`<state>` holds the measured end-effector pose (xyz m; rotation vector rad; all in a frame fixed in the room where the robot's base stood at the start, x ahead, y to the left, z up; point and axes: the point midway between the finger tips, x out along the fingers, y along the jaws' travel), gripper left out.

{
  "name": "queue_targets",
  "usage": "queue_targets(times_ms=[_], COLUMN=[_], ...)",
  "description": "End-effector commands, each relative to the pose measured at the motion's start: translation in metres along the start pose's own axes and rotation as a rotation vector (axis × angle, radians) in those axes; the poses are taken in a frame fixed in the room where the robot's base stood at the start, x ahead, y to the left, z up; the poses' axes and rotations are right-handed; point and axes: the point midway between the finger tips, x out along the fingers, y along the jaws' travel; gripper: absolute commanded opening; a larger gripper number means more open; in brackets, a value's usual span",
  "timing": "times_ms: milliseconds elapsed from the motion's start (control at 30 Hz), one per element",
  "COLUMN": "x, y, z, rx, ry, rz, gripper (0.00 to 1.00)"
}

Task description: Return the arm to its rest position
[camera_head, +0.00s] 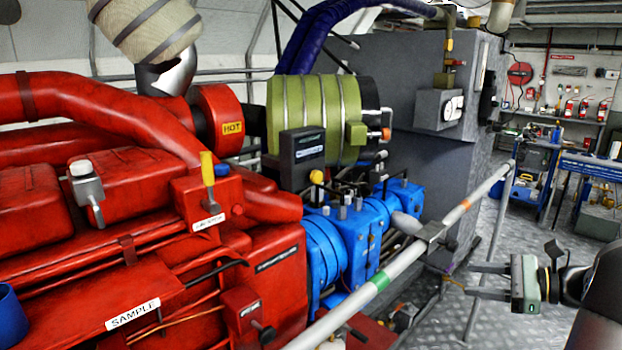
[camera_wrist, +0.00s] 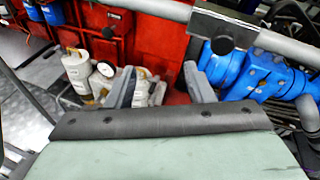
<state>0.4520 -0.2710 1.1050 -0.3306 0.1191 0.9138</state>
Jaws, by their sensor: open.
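My gripper (camera_head: 468,281) is at the lower right of the head view, beside the grey handrail (camera_head: 430,236) and on its right. Its two fingers point left and are spread apart with nothing between them. My gripper also shows in the wrist view (camera_wrist: 161,85), where the fingers stand apart above the green and black palm edge. My forearm runs off the right edge of the head view.
The red engine (camera_head: 110,230) fills the left, with blue pump blocks (camera_head: 352,235) and a green ribbed cylinder (camera_head: 318,110) behind. A grey cabinet (camera_head: 400,75) stands at centre back. Metal floor (camera_head: 530,235) is open behind my arm. Blue workbench shelving (camera_head: 590,166) is at far right.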

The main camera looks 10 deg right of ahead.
Motion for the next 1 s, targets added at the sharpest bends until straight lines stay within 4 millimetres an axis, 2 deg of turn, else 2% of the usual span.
queue_targets(times_ms=[33, 100, 167, 200, 267, 300, 400, 500, 600, 700, 800, 1000], x=[0.037, 0.075, 0.103, 0.117, 0.134, 0.14, 0.141, 0.133, 0.125, 0.12, 0.119, 0.118], y=[0.024, 0.062, 0.1, 0.127, 0.171, 0.2, 0.261, 0.3, 0.322, 0.332, 0.335, 0.335], z=[0.012, 0.019, 0.024, 0.026, 0.027, 0.027, 0.021, 0.012, 0.005, 0.0, -0.002, -0.003], rx=[-0.061, -0.163, -0.273, -0.359, -0.516, -0.636, -0.953, -1.256, -1.494, -1.646, -1.71, -1.715], ry=[0.064, 0.16, 0.239, 0.289, 0.362, 0.406, 0.479, 0.508, 0.508, 0.498, 0.494, 0.494], rz=[0.103, 0.245, 0.376, 0.47, 0.622, 0.729, 0.978, 1.18, 1.32, 1.402, 1.434, 1.439], gripper=[0.48, 0.48, 0.48, 0.48, 0.48, 0.48, 0.48, 0.48, 0.48, 0.48, 0.48, 0.48])
